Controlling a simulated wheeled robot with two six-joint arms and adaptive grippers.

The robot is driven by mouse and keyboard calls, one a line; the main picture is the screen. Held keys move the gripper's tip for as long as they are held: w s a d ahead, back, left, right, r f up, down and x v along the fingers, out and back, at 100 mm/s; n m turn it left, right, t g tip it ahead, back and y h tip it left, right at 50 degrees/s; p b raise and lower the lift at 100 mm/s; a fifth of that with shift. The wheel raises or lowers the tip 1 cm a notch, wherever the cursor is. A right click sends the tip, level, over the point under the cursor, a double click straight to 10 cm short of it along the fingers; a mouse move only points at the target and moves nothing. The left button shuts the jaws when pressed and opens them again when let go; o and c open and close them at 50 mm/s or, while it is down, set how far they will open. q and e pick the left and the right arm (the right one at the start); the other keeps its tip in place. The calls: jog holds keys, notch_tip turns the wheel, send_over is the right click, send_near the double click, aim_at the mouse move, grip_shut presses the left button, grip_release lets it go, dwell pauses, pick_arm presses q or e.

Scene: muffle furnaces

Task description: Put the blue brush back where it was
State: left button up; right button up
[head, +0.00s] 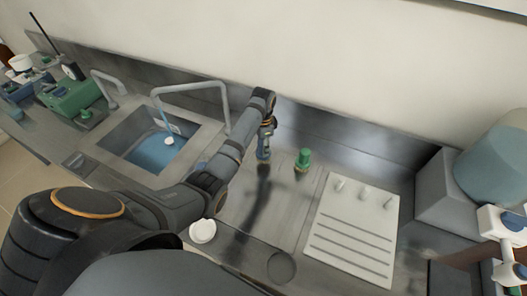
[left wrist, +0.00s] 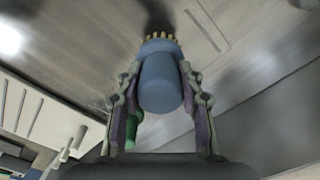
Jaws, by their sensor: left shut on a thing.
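My left gripper (head: 266,128) reaches over the metal counter, to the right of the sink, and is shut on the blue brush (head: 263,152). In the left wrist view the blue brush (left wrist: 160,82) sits between the two fingers (left wrist: 160,115), with its pale bristles pointing away from the gripper. In the head view the brush hangs below the fingers; I cannot tell whether it touches the counter. A green object (head: 303,160) stands upright just to the right of it, and shows partly behind a finger in the left wrist view (left wrist: 133,128).
A white grooved board with pegs (head: 350,235) lies to the right. The sink (head: 120,139) with blue water and a faucet is to the left. A white round cup (head: 203,231) stands near the front. A grey block (head: 437,195) and a large blue-grey container (head: 490,165) are far right.

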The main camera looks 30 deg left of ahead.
pick_arm(q)
jog(key=shift+w+f, duration=0.2)
notch_tip(320, 180, down, 2)
jog(key=shift+f+p, duration=0.25)
jog(key=shift+p, duration=0.45)
jog(key=shift+f, duration=0.35)
jog(key=o, duration=1.1)
jog(key=shift+f, duration=0.1)
